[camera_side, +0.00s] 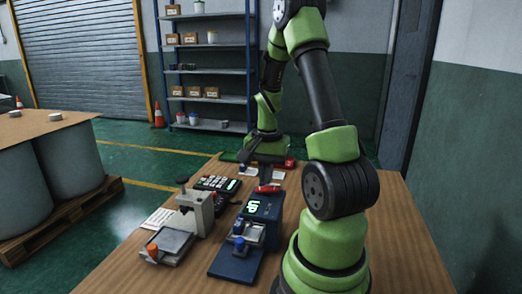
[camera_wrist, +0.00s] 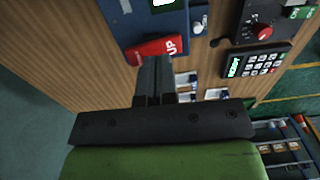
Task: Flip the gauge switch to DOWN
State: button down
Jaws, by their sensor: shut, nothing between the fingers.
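The blue gauge (camera_side: 235,263) stands on the wooden table in the side view, with a lit green display (camera_side: 252,207). Its red switch (camera_side: 268,189) sits at its far end. In the wrist view the red switch (camera_wrist: 152,50) lies tilted and shows the letters UP, beside the blue gauge body (camera_wrist: 125,18). My gripper (camera_side: 266,183) points down right at the switch. In the wrist view the gripper (camera_wrist: 155,62) is shut and empty, its fingertips right by the red switch's lower edge; I cannot tell whether they touch.
A grey press (camera_side: 196,212) with an orange knob (camera_side: 152,250) stands left of the gauge. A keypad (camera_side: 217,184) lies behind it; its display reads READY in the wrist view (camera_wrist: 234,67). White cards (camera_wrist: 185,80) lie near my gripper. The table's front left is bare.

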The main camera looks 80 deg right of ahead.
notch_tip(320, 180, up, 13)
jog(key=w, duration=0.2)
jog(key=shift+w, duration=0.35)
jog(key=shift+f, duration=0.1)
jog(key=w+a+r+n+t, duration=0.1)
jog(key=a+r+n, duration=0.15)
jog(key=a, duration=0.35)
jog(key=w+a+r+n+t, duration=0.1)
jog(key=a+n+t, duration=0.15)
jog(key=a, duration=0.25)
jog(key=s+a+n+t+y, duration=0.2)
jog(key=s+a+n+t, duration=0.25)
jog(key=a+n, duration=0.65)
jog(key=m+g+h, duration=0.2)
jog(key=m+g, duration=0.9)
jog(key=m, duration=0.5)
send_over(262, 188)
jog(key=w+x, duration=0.1)
jog(key=x, duration=1.6)
jog(key=shift+w+f, duration=0.2)
jog(key=shift+f, duration=0.2)
